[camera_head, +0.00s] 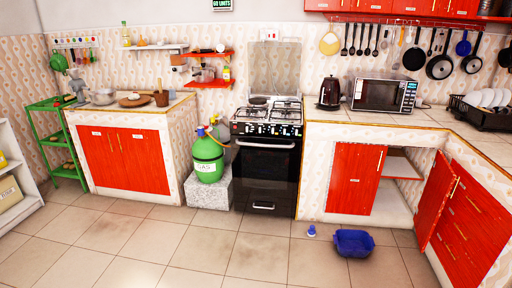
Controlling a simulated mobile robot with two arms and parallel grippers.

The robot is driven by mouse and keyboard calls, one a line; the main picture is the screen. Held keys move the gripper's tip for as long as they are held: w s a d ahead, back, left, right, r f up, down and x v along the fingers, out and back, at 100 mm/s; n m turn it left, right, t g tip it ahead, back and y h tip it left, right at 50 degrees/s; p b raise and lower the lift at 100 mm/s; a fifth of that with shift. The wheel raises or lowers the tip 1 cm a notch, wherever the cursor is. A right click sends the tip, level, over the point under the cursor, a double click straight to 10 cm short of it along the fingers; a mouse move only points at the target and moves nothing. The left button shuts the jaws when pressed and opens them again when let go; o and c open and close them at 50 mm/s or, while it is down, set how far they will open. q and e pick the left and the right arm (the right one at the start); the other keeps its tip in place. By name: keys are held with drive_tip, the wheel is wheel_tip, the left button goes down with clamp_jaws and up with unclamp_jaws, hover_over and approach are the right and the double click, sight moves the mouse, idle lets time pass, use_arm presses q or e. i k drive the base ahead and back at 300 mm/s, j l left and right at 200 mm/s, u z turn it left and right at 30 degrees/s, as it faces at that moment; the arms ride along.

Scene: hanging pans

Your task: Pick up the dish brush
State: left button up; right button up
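I cannot make out a dish brush for certain. A small blue object (311,231), paler at its base, sits on the floor in front of the counter; it is too small to tell whether it is the brush. A blue basin (354,243) lies on the floor just right of it, apart from it. Several utensils (360,40) hang on the wall above the microwave, too small to tell apart fully. Neither of my grippers is in view.
The tiled floor (170,245) in front is clear. A black stove (266,170) stands at the centre, with a green gas cylinder (207,157) left of it. At right, a red cabinet door (437,199) stands open. A black dish rack (485,119) holds plates.

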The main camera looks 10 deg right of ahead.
sight(311, 232)
drive_tip(key=i+j+z, duration=0.2)
drive_tip(key=i+z, duration=0.15)
drive_tip(key=i+j+z, duration=0.3)
drive_tip(key=i, duration=0.15)
drive_tip(key=i+j+z, duration=0.35)
drive_tip(key=i+l+u, duration=0.15)
drive_tip(key=i, duration=0.25)
drive_tip(key=i+l+u, duration=0.2)
drive_tip(key=i, duration=0.25)
